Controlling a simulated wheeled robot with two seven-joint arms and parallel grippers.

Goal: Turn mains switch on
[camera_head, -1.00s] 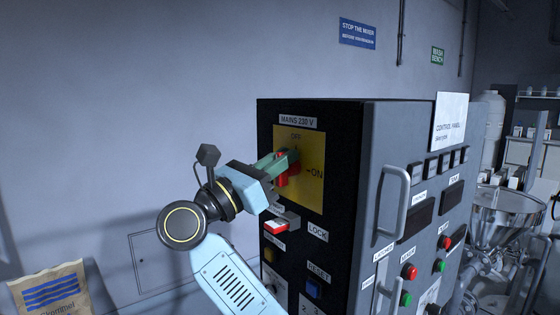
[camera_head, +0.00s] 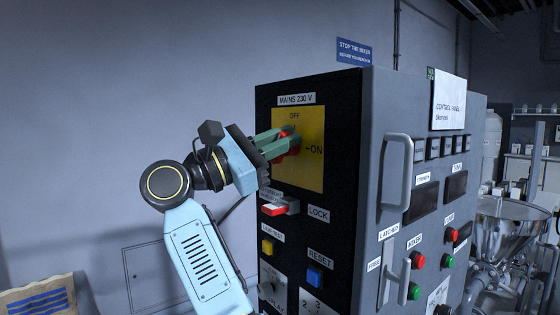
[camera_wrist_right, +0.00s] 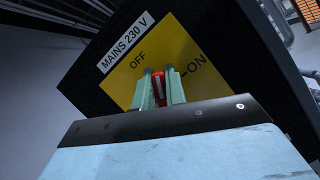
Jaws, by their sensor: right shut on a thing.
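The mains switch is a red handle on a yellow plate (camera_head: 312,172) marked OFF at the top and ON at the right, under the label MAINS 230 V. My right gripper (camera_head: 285,145) reaches in from the left, its green fingers shut on the red handle (camera_wrist_right: 158,90). In the right wrist view, the fingers lie on both sides of the handle. Its white line points between OFF and ON. In the head view the fingers hide much of the handle. My left gripper is not in view.
Below the switch are a red-and-white lock piece (camera_head: 277,208), a yellow button (camera_head: 267,247) and a blue RESET button (camera_head: 314,275). A grey handle (camera_head: 396,178) stands out from the cabinet's right face. A steel hopper (camera_head: 510,225) is at right. Free wall lies left.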

